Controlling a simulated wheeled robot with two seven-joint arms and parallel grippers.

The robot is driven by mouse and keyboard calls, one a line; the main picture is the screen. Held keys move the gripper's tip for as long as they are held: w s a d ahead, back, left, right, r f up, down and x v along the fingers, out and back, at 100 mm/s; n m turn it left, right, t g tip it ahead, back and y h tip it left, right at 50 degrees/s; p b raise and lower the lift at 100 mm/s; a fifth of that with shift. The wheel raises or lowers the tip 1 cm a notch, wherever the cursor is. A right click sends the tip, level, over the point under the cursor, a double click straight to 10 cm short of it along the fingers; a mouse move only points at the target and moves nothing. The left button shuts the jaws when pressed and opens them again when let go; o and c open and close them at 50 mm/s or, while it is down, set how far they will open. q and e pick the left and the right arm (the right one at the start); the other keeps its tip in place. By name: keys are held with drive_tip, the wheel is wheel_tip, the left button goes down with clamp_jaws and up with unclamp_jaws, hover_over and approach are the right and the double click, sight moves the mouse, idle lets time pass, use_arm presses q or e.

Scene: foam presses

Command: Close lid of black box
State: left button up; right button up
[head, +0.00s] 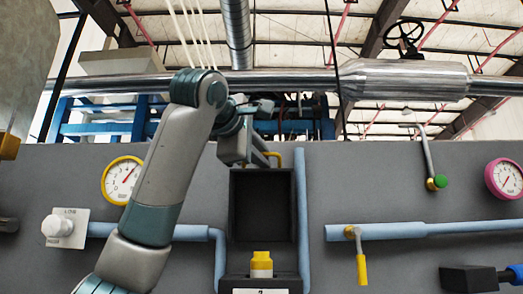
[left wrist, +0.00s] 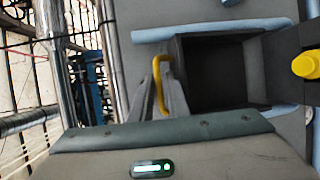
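The black box shows in the head view as a dark base (head: 238,284) with a white label. An upright dark, hollow lid (head: 262,206) stands open above it. The lid also shows in the left wrist view (left wrist: 215,70). A yellow handle (head: 273,157) is at the lid's top edge. My left gripper (head: 258,152) is at this handle. In the left wrist view its fingers (left wrist: 161,98) are apart, with the yellow handle (left wrist: 157,80) between or just beyond them; contact is unclear. My right gripper is not in view.
A yellow-capped container (head: 261,264) stands at the base. Blue pipes (head: 303,215) run beside the box on the grey wall panel. A gauge (head: 122,180) and white knob (head: 58,228) are at left. A yellow-handled valve (head: 361,262) is at right.

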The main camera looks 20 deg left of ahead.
use_arm(q)
drive_tip(key=shift+c, duration=0.4)
clamp_jaws()
idle(0.8)
idle(0.4)
